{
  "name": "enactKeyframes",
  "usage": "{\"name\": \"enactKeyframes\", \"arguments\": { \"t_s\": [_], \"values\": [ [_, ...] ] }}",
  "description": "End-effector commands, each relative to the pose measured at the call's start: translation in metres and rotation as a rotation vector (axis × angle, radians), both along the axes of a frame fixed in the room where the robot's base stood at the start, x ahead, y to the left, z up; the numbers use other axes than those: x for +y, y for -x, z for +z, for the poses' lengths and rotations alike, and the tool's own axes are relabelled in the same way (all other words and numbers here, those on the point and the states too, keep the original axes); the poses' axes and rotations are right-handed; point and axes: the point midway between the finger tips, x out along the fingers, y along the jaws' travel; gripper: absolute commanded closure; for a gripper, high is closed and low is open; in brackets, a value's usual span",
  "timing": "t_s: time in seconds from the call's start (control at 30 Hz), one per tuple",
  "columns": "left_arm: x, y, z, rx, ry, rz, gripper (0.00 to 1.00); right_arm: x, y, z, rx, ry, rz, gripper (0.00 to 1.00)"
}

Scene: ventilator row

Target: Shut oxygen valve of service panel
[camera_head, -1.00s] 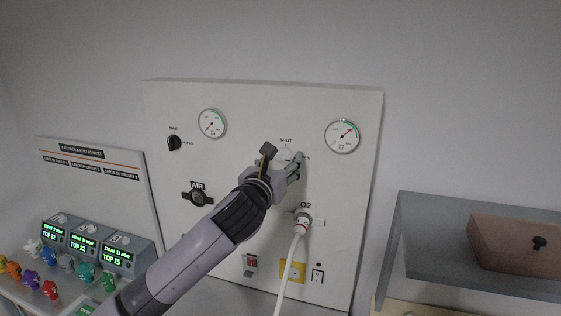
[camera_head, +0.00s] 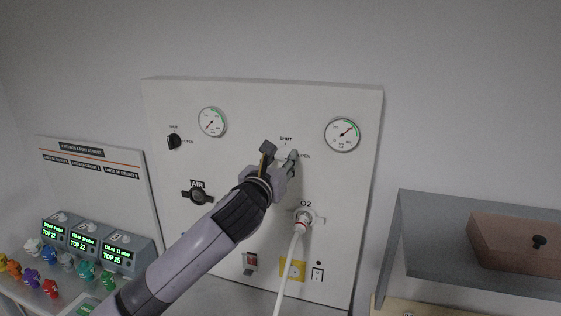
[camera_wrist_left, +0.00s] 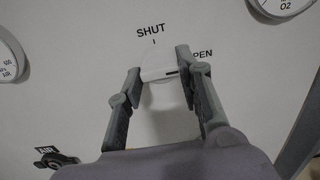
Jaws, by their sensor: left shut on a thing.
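The service panel (camera_head: 240,110) stands upright against the wall. Its oxygen valve is a white knob (camera_wrist_left: 158,66) between the labels SHUT, above it, and OPEN, at its right. A dark mark on the knob lies at its right side, toward OPEN. My left gripper (camera_head: 280,153) is at the panel, above the O2 outlet (camera_head: 304,217). In the left wrist view the fingers of this gripper (camera_wrist_left: 159,60) stand on both sides of the knob, shut on it. In the head view they largely hide the knob. My right gripper is not in view.
A white hose (camera_head: 289,265) hangs from the O2 outlet, right of my left arm. Another small dark knob (camera_head: 174,142) and the AIR outlet (camera_head: 198,196) are on the left. A grey shelf (camera_head: 430,240) with a brown box (camera_head: 510,245) stands at the right.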

Motion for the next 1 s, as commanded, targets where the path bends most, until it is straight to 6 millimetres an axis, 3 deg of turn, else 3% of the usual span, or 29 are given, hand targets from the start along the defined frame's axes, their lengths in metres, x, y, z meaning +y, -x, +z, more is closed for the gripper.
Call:
{"name": "enactKeyframes", "arguments": {
  "t_s": [0.37,1.0],
  "values": [
    [0.000,0.000,0.001,0.050,0.149,0.000,0.95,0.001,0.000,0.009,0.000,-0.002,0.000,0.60],
    [-0.001,0.000,0.001,0.234,0.715,0.001,0.95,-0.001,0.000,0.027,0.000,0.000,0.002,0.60]
  ]
}}
